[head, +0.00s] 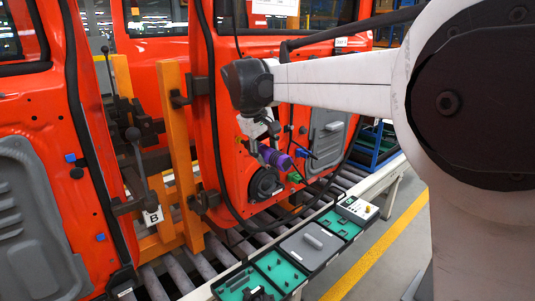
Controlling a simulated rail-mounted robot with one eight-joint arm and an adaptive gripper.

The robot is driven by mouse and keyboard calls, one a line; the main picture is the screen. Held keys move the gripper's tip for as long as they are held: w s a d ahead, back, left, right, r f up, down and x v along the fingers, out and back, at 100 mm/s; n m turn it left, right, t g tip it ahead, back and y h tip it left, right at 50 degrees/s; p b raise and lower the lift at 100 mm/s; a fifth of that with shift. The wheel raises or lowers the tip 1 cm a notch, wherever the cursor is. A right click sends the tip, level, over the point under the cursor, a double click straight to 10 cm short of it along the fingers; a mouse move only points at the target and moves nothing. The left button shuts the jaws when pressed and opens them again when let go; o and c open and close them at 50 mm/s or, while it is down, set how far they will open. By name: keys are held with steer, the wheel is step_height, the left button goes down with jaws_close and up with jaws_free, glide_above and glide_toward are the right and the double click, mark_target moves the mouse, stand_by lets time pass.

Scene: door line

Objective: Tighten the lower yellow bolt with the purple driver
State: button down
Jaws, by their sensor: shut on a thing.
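The purple driver (276,158) shows in the head view, at the middle door. My gripper (267,143) is small and partly hidden behind my own arm. It is shut on the purple driver, which is held tilted close to the orange door's inner face (235,160). I cannot tell whether the driver's tip touches the door. I cannot make out the lower yellow bolt; it is too small or hidden by the driver and gripper.
A black round speaker (264,185) and a green part (294,177) are on the door near the driver. A grey tray lid (312,246) and green-lined trays (281,270) line the bench below. An orange post (178,150) stands left.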

mark_target(279, 155)
steer(key=shift+w+a, duration=0.55)
stand_by(1.4)
stand_by(0.6)
steer(key=shift+s+d, duration=2.35)
steer(key=shift+s, duration=0.25)
